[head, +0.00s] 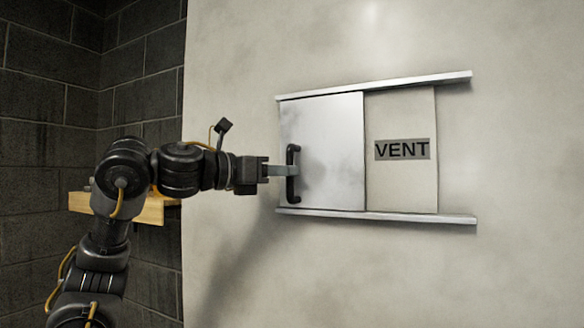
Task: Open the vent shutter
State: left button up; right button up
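The vent shutter (335,150) is a pale metal sliding panel between two horizontal rails on the wall. It covers the left part of the rail span. A black vertical bar handle (293,192) is fixed near its left edge. My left gripper (285,170) reaches in from the left, with its grey fingers at the middle of the handle and overlapping it. The finger gap is seen side-on, so I cannot tell whether they are closed on the bar. My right gripper is not in view.
Right of the shutter, a pale recessed panel (402,188) carries a grey VENT label (402,149). The upper rail (420,81) and lower rail (420,217) extend past it. A wooden ledge (150,209) is behind my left arm, by the dark block wall (40,120).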

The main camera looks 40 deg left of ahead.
pick_arm(q)
jog(key=shift+w+d+r, duration=0.2)
jog(key=shift+w+d, duration=0.05)
jog(key=shift+w, duration=0.3)
jog(key=shift+w+f, duration=0.1)
jog(key=shift+w, duration=0.15)
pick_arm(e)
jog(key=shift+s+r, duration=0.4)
pick_arm(q)
jog(key=shift+d, duration=0.1)
grip_shut()
